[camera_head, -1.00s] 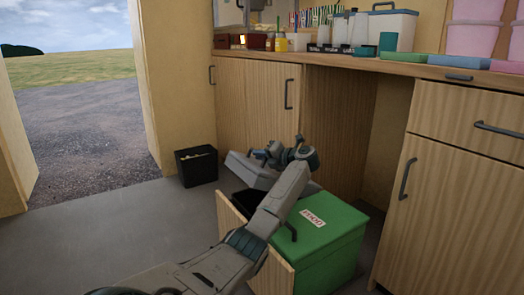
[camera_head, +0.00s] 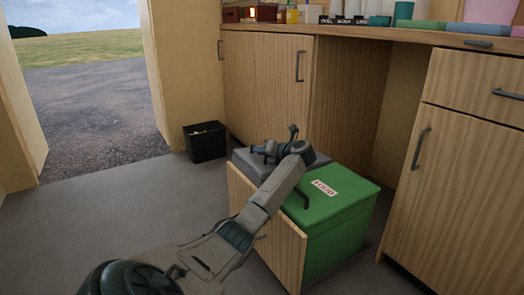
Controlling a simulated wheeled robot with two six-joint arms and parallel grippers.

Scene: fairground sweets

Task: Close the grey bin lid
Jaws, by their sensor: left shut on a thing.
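The grey bin lid (camera_head: 244,158) lies about level, beside the green food bin lid (camera_head: 337,197), on the pull-out unit with a wooden front (camera_head: 277,248). No dark opening shows under the grey lid, though my arm hides part of its front and right side. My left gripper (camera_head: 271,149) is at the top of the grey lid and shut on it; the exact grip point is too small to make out. My right gripper is not in view.
A small black waste bin (camera_head: 206,142) stands on the floor behind and left. Wooden cupboards (camera_head: 267,85) and a drawer unit (camera_head: 460,170) flank an open recess. The counter above holds cups and tubs. The floor at left is clear, by an open doorway.

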